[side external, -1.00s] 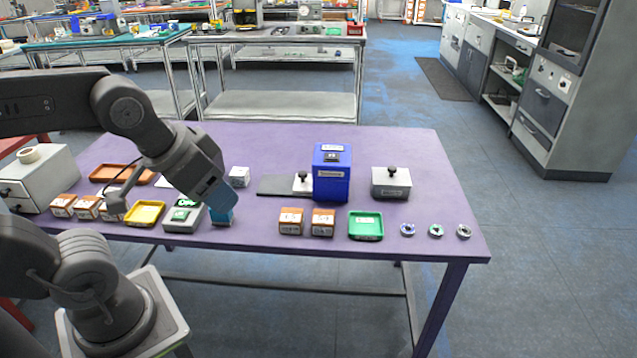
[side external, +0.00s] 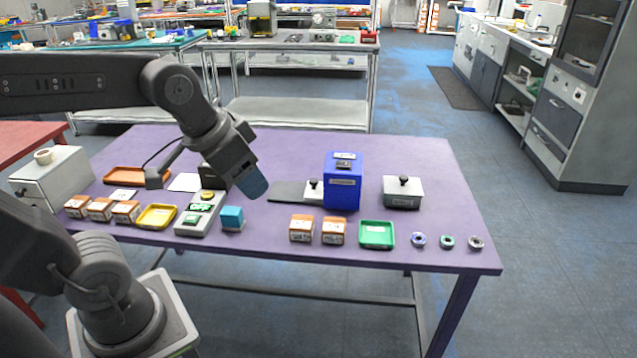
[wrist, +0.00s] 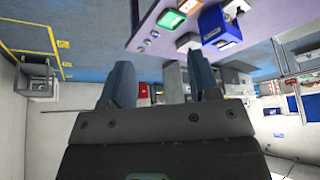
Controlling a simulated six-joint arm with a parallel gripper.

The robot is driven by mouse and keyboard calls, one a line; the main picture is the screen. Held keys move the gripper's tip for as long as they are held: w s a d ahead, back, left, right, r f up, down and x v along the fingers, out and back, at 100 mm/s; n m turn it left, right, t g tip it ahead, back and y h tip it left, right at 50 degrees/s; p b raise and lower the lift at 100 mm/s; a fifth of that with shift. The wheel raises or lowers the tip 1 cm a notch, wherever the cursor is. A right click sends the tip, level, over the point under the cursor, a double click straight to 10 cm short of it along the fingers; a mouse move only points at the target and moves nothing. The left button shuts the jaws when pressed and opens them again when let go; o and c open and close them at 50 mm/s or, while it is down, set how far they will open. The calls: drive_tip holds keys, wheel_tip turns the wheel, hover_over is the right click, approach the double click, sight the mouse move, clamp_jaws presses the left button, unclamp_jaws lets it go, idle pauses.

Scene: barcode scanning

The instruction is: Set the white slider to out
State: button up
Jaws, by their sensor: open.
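The white slider (side external: 313,189), a small white block with a black knob, sits on a dark grey track (side external: 285,192) at the left side of the blue box (side external: 343,183). My gripper (side external: 254,187) is over the table to the left of the slider, above the track's left end and touching nothing I can see. In the wrist view my gripper (wrist: 162,82) has its two blue fingers wide apart with nothing between them. The blue box also shows there (wrist: 218,28), at the top.
A grey block with a black knob (side external: 403,194) stands right of the blue box. In front lie orange-white boxes (side external: 302,229), a green tray (side external: 376,235) and several rings (side external: 447,241). A teal cube (side external: 232,218) and a button panel (side external: 197,216) stand near my gripper.

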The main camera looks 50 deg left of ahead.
drive_tip(key=w+a+m, duration=0.1)
drive_tip(key=w+a, duration=0.4)
drive_tip(key=w, duration=0.6)
drive_tip(key=m+g+h, duration=0.1)
drive_tip(key=m+h, duration=0.1)
drive_tip(key=m, duration=0.1)
hover_over(313, 180)
drive_tip(key=s+a, duration=0.2)
drive_tip(key=s, duration=0.3)
wheel_tip(313, 180, down, 15)
drive_tip(key=x, duration=1.3)
drive_tip(key=shift+w+a+f, duration=0.1)
drive_tip(key=shift+a, duration=0.1)
clamp_jaws()
